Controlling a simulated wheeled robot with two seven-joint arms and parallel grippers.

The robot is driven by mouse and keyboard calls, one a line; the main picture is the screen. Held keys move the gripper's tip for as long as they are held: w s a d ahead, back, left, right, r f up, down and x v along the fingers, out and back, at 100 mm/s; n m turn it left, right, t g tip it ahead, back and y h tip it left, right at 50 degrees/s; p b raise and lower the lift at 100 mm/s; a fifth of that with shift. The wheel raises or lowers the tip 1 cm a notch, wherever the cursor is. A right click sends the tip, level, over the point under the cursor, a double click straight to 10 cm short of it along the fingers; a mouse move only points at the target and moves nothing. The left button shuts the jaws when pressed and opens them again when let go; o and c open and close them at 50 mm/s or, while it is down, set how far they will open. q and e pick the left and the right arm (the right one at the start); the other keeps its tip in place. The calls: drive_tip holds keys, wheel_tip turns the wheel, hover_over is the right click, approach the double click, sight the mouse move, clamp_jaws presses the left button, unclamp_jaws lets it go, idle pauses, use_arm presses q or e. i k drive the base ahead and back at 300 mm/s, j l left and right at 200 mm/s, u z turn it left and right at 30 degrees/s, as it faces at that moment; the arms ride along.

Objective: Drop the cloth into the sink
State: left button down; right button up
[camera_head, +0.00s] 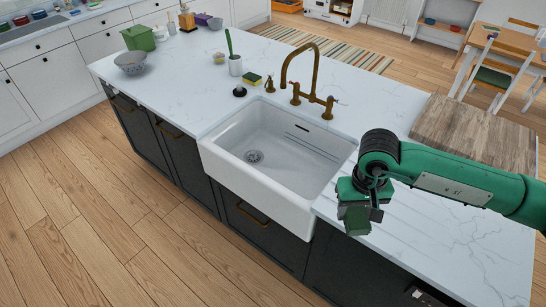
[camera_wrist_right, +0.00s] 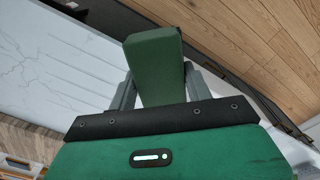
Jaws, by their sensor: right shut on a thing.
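A green block-shaped thing, which I take to be the folded cloth (camera_head: 355,219), is held in my right gripper (camera_head: 362,203). In the right wrist view the cloth (camera_wrist_right: 153,62) sits between the two grey fingers, which touch its sides. The white sink (camera_head: 250,192) is set into the front of the island, with a drain in its floor and nothing else seen inside. My right gripper is to the right of the sink, above the counter's front edge, not over the basin. My left gripper is not in view.
A brass faucet (camera_head: 314,72) rises behind the sink. A sponge (camera_head: 252,79), a soap dispenser (camera_head: 270,84) and a cup with a green brush (camera_head: 235,66) stand behind it. A wooden board (camera_head: 475,130) lies on the right. A bowl (camera_head: 131,62) is at the left.

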sight(279, 172)
drive_tip(key=i+j, duration=0.35)
drive_tip(key=i+j+z, duration=0.1)
drive_tip(key=i+j, duration=0.25)
drive_tip(key=j, duration=0.2)
drive_tip(key=i+j+z, duration=0.1)
drive_tip(key=i+j, duration=0.25)
drive_tip(key=j, duration=0.15)
drive_tip(key=i+j, duration=0.1)
drive_tip(key=i, duration=0.3)
drive_tip(key=i+j+z, duration=0.1)
drive_tip(key=i, duration=0.25)
